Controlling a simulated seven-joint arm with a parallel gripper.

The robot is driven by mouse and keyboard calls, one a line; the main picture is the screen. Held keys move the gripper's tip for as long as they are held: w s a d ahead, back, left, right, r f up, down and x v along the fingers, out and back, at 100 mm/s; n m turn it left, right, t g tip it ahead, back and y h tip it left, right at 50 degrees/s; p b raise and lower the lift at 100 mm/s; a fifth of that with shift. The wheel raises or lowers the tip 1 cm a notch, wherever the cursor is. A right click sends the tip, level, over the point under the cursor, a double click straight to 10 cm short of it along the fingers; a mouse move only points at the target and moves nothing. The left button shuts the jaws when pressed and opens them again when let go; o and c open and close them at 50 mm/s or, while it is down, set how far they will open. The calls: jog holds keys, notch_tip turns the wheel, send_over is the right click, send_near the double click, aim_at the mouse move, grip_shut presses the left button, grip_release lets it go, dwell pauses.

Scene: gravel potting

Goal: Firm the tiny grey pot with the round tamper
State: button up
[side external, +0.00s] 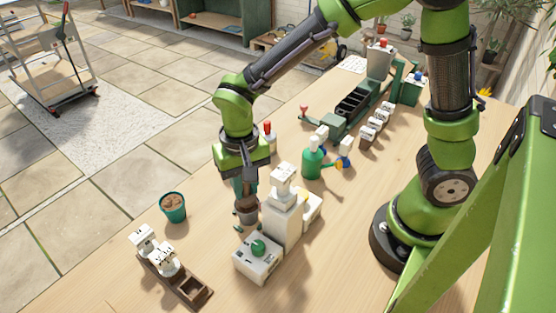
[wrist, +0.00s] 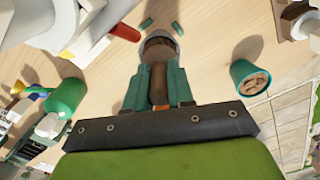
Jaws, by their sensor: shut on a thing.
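My gripper (wrist: 159,72) points down in the wrist view, its two teal fingers shut around a brown, upright piece that appears to be the handle of the round tamper (wrist: 157,88). Just beyond the fingertips is a small grey-rimmed pot (wrist: 174,41) with brown fill; the tamper's lower end is hard to make out against it. In the side external view my gripper (side external: 246,190) is directly above the small pot (side external: 247,215), beside a white machine. Whether the tamper touches the fill cannot be told.
The white machine with a green button (side external: 258,247) stands close to the right of the pot. A teal pot with brown fill (side external: 173,205) is to the left. A wooden rack (side external: 191,291) with white-topped items is at the front. A green bottle (side external: 312,163) stands behind.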

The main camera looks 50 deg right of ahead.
jog(key=shift+f, duration=0.65)
dwell(0.9)
jog(key=shift+r, duration=1.6)
jog(key=shift+d, duration=0.1)
